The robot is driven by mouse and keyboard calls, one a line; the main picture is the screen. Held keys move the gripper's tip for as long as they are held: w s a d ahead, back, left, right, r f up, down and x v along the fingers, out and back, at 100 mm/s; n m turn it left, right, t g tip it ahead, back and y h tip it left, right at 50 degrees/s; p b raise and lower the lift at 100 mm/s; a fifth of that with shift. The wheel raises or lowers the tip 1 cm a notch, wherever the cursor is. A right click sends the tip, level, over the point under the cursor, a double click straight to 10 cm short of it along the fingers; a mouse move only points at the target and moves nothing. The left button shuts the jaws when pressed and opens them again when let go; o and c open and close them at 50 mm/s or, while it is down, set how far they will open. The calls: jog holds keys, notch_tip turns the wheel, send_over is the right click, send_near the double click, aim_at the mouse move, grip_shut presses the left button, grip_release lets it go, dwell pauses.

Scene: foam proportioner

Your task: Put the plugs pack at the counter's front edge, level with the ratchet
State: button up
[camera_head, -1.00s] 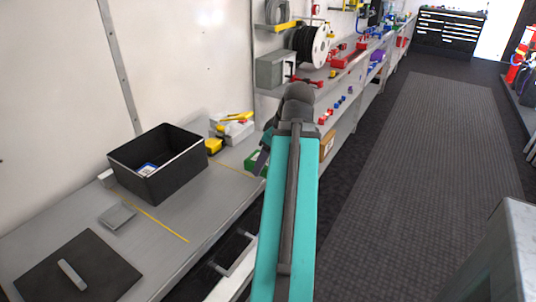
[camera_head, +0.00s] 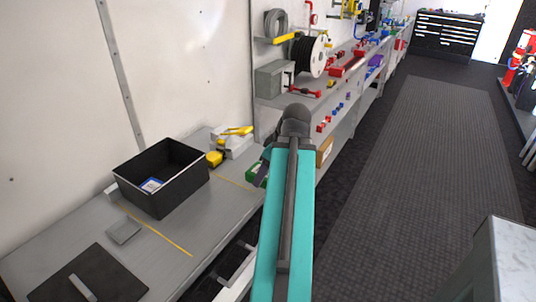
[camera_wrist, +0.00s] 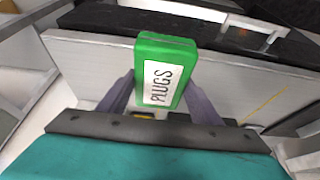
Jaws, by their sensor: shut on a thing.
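The plugs pack (camera_wrist: 166,72) is a green box with a white label reading PLUGS. In the wrist view it stands between the two fingers of my gripper (camera_wrist: 160,92), which is shut on it. In the head view the green pack (camera_head: 254,173) shows partly behind my gripper (camera_head: 264,166), near the front side of the grey counter (camera_head: 212,216). I cannot tell whether the pack touches the counter. I cannot make out the ratchet in either view.
A black open bin (camera_head: 160,190) with a blue and white item inside stands on the counter. Bare counter lies between bin and front edge.

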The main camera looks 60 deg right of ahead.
jog(key=p, duration=0.2)
jog(key=shift+w+d+r+p, duration=0.15)
jog(key=shift+d+p, duration=0.1)
jog(key=shift+p, duration=0.1)
jog(key=d+p, duration=0.1)
jog(key=p, duration=0.2)
jog(key=w+d+p, duration=0.1)
jog(key=p, duration=0.2)
jog(key=shift+w+d+p, duration=0.15)
jog(key=shift+d+p, duration=0.05)
jog(key=shift+p, duration=0.2)
jog(key=w+d+p, duration=0.1)
jog(key=d, duration=0.2)
jog(key=w+d+f+p, duration=0.1)
jog(key=w+d, duration=0.1)
jog(key=d, duration=0.1)
jog(key=w+d+p, duration=0.1)
jog(key=w+d, duration=0.1)
jog(key=d, duration=0.1)
jog(key=shift+w+d+f, duration=0.1)
jog(key=shift+w+f, duration=0.1)
jog(key=shift+f, duration=0.05)
jog(key=shift+f, duration=0.15)
jog(key=shift+f+p, duration=1.1)
jog(key=shift+f, duration=0.55)
jog(key=shift+f, duration=0.15)
jog(key=o, duration=1.2)
jog(key=shift+r, duration=0.2)
